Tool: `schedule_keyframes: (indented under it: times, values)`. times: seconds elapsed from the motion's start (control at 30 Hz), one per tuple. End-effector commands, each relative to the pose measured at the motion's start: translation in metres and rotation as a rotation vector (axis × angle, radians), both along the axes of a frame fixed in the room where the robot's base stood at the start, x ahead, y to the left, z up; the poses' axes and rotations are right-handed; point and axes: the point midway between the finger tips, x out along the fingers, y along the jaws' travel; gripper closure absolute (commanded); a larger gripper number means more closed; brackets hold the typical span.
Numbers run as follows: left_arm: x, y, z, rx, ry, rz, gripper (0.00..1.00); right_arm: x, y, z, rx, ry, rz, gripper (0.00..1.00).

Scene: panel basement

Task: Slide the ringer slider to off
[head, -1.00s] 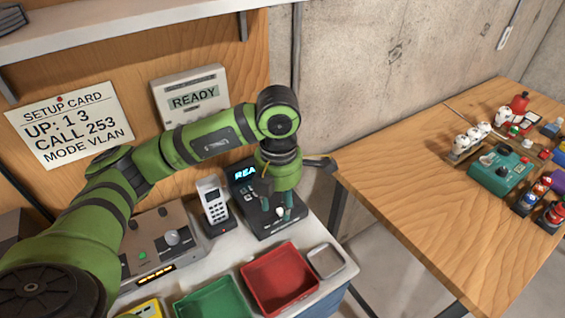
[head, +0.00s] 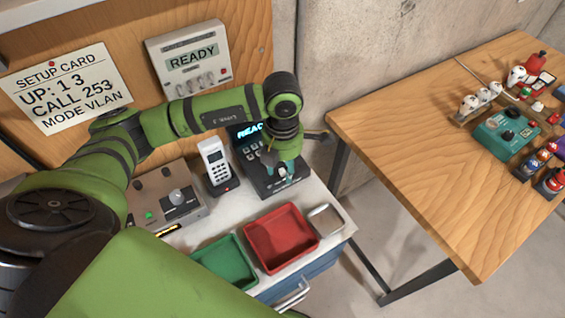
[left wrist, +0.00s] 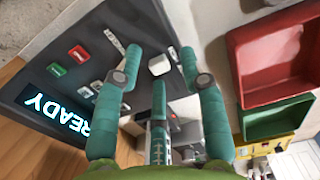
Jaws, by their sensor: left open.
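A black console (head: 270,186) with a lit display stands at the back right of the bench. In the left wrist view the console (left wrist: 85,25) has a READY display, a red and a green button, and slotted strips. A white block-shaped knob (left wrist: 158,65) stands out from its face, probably the ringer slider; I cannot read a label. My left gripper (head: 281,168) points down over the console's right part. In the left wrist view its teal fingers (left wrist: 160,72) are spread open around the knob, with no clear contact. My right gripper is not in view.
A cordless handset (head: 214,163) and a grey-brown box with a knob (head: 166,199) stand left of the console. A green tray (head: 224,263), a red tray (head: 281,238) and a small metal tray (head: 326,220) lie in front. A wooden table (head: 410,140) stands to the right.

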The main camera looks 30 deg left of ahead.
Motion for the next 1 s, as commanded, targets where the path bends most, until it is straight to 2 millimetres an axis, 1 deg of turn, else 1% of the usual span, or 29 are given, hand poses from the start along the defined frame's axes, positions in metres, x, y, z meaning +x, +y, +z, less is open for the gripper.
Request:
schedule_keyframes:
  times: [0.1, 0.17, 0.2, 0.23, 0.53, 0.8, 0.9, 1.0]
  values:
    - [0.0, 0.0, 0.0, 0.0, 0.0, 0.0, 0.59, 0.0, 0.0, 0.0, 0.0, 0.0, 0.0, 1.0]
    - [0.0, 0.0, 0.0, 0.0, 0.0, 0.0, 0.83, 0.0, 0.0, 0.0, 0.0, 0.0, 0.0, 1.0]
    - [0.0, 0.0, 0.0, 0.0, 0.0, 0.0, 0.99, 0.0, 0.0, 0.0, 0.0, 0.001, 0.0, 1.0]
    - [0.0, 0.0, 0.0, 0.0, 0.0, 0.0, 1.0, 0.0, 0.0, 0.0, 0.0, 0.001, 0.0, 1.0]
    - [-0.002, 0.002, -0.001, 0.001, 0.0, 0.001, 1.0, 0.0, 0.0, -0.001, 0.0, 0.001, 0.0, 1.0]
    - [-0.036, 0.023, -0.002, 0.004, 0.001, 0.002, 1.0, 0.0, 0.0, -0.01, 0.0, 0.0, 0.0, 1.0]
    - [-0.041, 0.026, -0.001, 0.004, 0.0, 0.001, 1.0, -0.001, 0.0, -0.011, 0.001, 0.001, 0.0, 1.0]
    - [-0.042, 0.026, 0.0, 0.004, 0.003, 0.001, 1.0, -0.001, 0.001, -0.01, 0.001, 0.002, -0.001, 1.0]
